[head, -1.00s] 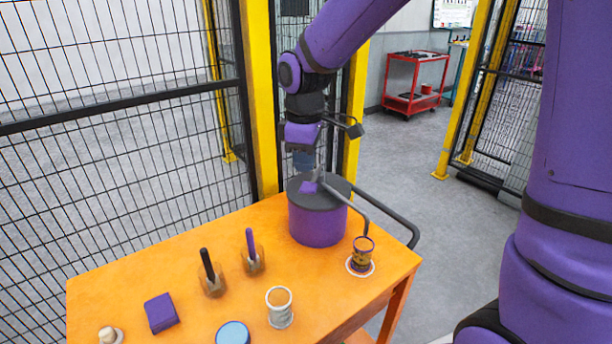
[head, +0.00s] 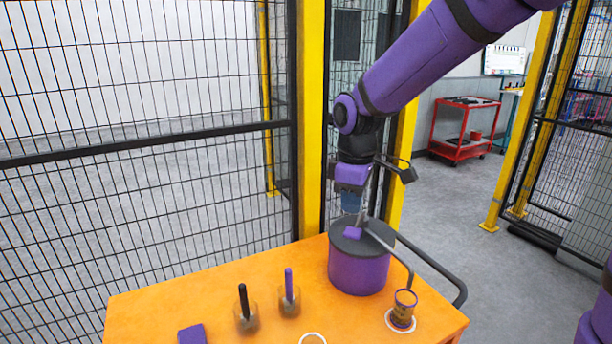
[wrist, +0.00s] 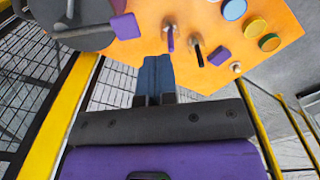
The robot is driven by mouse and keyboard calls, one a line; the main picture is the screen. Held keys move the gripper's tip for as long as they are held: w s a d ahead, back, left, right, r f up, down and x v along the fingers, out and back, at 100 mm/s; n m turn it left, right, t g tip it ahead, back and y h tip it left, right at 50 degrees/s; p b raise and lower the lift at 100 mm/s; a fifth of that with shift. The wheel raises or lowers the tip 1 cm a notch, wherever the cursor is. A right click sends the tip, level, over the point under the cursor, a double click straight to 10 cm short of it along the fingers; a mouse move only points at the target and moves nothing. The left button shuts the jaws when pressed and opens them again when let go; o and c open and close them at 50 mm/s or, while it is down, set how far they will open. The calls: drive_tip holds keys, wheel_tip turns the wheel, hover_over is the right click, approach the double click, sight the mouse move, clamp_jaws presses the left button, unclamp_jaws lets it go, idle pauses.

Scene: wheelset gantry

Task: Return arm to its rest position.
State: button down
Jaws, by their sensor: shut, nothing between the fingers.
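My gripper (head: 351,208) points down above the dark lid of a purple drum (head: 358,272), near a small purple block (head: 353,233) on that lid. It is shut and empty. In the wrist view its blue fingers (wrist: 155,62) lie together, with the orange table beyond them. The drum's dark lid shows at the upper left of that view (wrist: 90,40), with the purple block (wrist: 125,26) at its edge. My arm reaches in from the upper right of the head view. I cannot tell whether the fingertips touch anything; they look apart from the block.
The orange table (head: 180,301) holds a black-handled tool (head: 243,300), a purple-handled tool (head: 289,285) and a cup (head: 404,305) on a white ring. A grey bent bar (head: 395,256) reaches from the lid. Mesh fence (head: 130,190) and yellow posts (head: 312,120) stand close behind.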

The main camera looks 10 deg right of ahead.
drive_tip(key=s+d+r+m+t, duration=0.1)
drive_tip(key=s+d+r+m, duration=0.2)
drive_tip(key=s, duration=0.4)
drive_tip(key=s+d+r+m+t, duration=0.2)
drive_tip(key=s+d+r+m, duration=0.2)
drive_tip(key=s, duration=0.4)
drive_tip(key=s+d+r+m+t, duration=0.2)
drive_tip(key=s+d+r+m, duration=0.2)
drive_tip(key=s, duration=0.3)
drive_tip(key=shift+s+d+r+m, duration=0.15)
drive_tip(key=shift+s+d+m, duration=0.2)
drive_tip(key=shift+d, duration=0.4)
